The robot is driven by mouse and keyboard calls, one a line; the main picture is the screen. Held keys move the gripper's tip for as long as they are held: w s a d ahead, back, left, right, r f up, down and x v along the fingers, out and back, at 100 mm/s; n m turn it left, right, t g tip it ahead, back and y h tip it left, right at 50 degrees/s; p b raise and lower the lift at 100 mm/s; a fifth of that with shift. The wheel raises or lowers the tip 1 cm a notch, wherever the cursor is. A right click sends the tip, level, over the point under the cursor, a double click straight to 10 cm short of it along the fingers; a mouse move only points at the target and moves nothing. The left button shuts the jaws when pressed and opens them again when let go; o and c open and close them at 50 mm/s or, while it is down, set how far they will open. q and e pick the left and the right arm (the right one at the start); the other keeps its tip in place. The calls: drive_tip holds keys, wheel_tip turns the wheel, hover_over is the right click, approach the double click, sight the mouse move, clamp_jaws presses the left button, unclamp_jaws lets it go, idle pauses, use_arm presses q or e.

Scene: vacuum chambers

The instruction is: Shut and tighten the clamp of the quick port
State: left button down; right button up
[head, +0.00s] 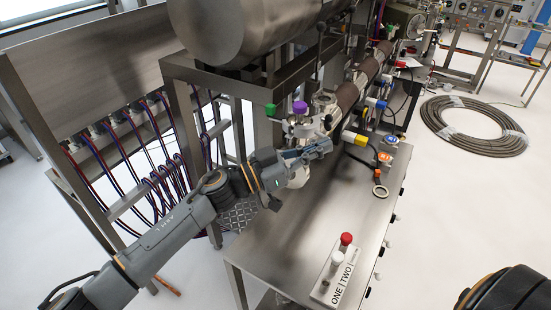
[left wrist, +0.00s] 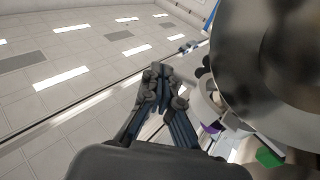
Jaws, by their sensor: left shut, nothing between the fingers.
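My left gripper (head: 322,147) reaches in over the steel bench, with its fingers shut and empty. In the left wrist view its closed fingertips (left wrist: 160,74) point away from the camera, with pale metal fittings (left wrist: 207,104) to their right. In the head view a pale round part (head: 299,178), possibly the quick port, shows just below the gripper and is partly hidden by it. I cannot make out the clamp or whether it is open. Metal fittings with a purple knob (head: 300,107) and a green block (head: 270,109) stand behind the gripper. My right gripper is out of view.
A large steel cylinder (head: 255,30) hangs above the fittings on a frame. Cables (head: 150,130) hang at left. A coiled hose (head: 472,125) lies on the floor.

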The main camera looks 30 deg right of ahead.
sight(319, 130)
use_arm(q)
drive_tip(key=shift+w+d+f, duration=0.15)
drive_tip(key=shift+w+d, duration=0.55)
drive_tip(key=shift+w, duration=0.2)
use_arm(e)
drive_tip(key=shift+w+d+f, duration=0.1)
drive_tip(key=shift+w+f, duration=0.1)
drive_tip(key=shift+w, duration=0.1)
